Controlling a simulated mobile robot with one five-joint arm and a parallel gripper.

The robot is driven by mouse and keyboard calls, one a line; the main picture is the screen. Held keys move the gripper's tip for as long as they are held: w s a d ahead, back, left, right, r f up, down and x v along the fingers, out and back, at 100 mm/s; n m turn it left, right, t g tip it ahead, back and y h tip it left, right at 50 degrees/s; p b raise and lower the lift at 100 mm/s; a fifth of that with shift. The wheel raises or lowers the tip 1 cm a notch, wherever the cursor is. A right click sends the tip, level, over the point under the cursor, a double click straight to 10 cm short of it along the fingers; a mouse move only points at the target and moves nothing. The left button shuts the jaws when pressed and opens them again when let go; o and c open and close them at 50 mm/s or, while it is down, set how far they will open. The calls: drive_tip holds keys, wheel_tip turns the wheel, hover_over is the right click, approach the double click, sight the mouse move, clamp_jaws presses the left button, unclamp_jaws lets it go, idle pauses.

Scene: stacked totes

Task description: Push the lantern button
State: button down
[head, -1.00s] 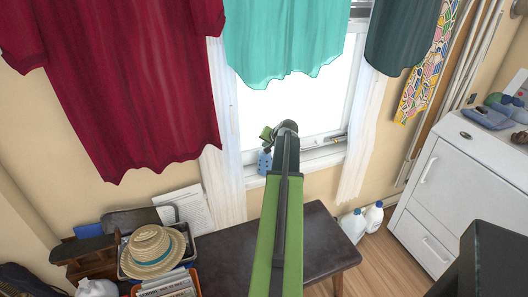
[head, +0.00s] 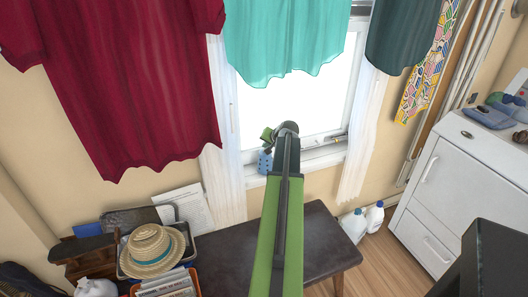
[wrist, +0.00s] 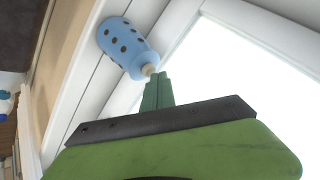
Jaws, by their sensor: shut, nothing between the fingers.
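The lantern (wrist: 124,44) is a light blue cylinder with dark round holes, at the upper left of the wrist view. A small cream button (wrist: 149,70) sticks out of its end. In the head view the lantern (head: 265,163) shows on the window sill, just left of my arm. My gripper (wrist: 160,80) is shut and empty, its dark green fingertips right by the button. They look very close to it; I cannot tell if they touch. In the head view my arm hides most of the gripper (head: 267,134).
The white window frame and sill (head: 322,158) surround the lantern. A teal garment (head: 285,40) and a red garment (head: 135,90) hang above and to the left.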

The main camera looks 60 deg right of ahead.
drive_tip(key=shift+f, duration=0.2)
idle(0.3)
drive_tip(key=shift+r, duration=0.15)
drive_tip(key=shift+r+p, duration=0.45)
drive_tip(key=shift+r, duration=0.1)
wheel_tip(320, 180, up, 6)
drive_tip(key=p, duration=0.6)
